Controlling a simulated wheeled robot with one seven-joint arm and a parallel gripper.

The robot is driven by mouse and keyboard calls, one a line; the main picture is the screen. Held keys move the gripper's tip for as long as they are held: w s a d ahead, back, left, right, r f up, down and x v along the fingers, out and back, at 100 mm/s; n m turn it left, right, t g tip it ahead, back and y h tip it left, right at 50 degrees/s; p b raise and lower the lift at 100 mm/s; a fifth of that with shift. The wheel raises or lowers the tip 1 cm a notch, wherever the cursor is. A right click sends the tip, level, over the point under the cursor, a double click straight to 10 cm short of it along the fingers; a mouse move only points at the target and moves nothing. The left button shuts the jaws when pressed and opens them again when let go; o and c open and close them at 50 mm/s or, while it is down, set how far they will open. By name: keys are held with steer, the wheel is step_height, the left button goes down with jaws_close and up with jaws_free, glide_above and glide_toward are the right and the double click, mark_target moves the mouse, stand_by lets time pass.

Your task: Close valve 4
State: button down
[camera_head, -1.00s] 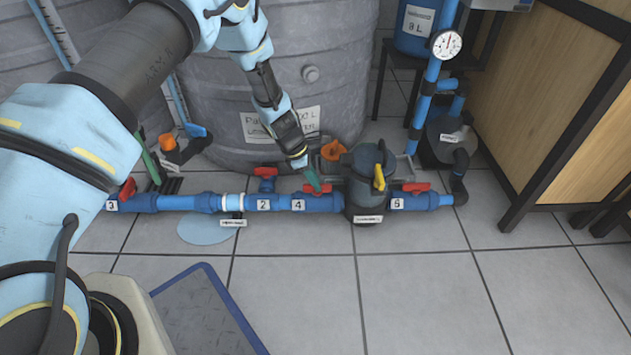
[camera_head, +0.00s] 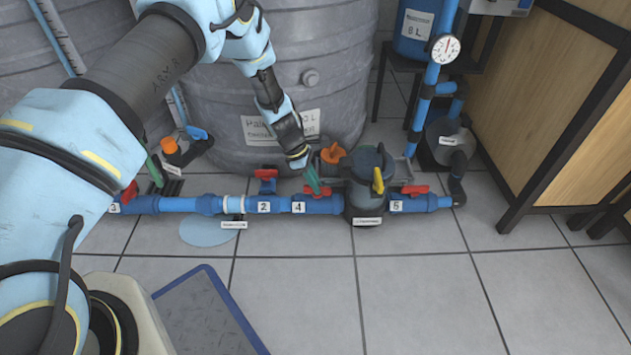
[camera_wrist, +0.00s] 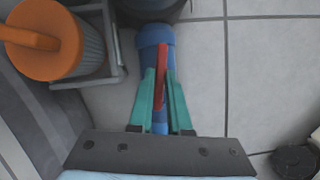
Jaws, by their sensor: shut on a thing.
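Valve 4 sits on the blue floor pipe, beside the label "4" (camera_head: 299,207), left of the dark pump housing. Its red handle (camera_wrist: 161,75) lies roughly along the pipe in the wrist view. My gripper (camera_head: 313,184) comes down on valve 4 from above. In the wrist view, the green fingers of my gripper (camera_wrist: 161,95) are on both sides of the red handle and closed on it. In the head view the fingers partly hide the handle.
The dark pump (camera_head: 366,185) with a yellow handle (camera_head: 378,181) stands close right of valve 4. An orange-capped filter (camera_wrist: 45,40) is nearby. Red-handled valve 2 (camera_head: 266,178) is to the left, valve 5 (camera_head: 413,191) to the right. A large grey tank (camera_head: 340,100) stands behind.

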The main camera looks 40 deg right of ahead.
steer(key=m+y+p, duration=0.1)
steer(key=m, duration=0.2)
steer(key=shift+d+m, duration=0.1)
steer(key=shift+m, duration=0.2)
steer(key=m+g+y, duration=0.1)
steer(key=m, duration=0.2)
steer(key=shift+d+m+y, duration=0.1)
steer(key=shift+m+y, duration=0.2)
steer(key=m+y, duration=0.1)
steer(key=m, duration=0.1)
steer(key=m+b, duration=0.1)
steer(key=m, duration=0.1)
steer(key=shift+d+f+m+y+b, duration=0.1)
steer(key=shift+m+y+b, duration=0.2)
steer(key=shift+y, duration=0.1)
steer(key=shift+m+t+y+b, duration=0.5)
steer(key=shift+m+y, duration=0.2)
steer(key=shift+m, duration=1.2)
steer(key=c, duration=0.9)
jaws_free()
steer(key=shift+o, duration=0.2)
steer(key=shift+d, duration=0.1)
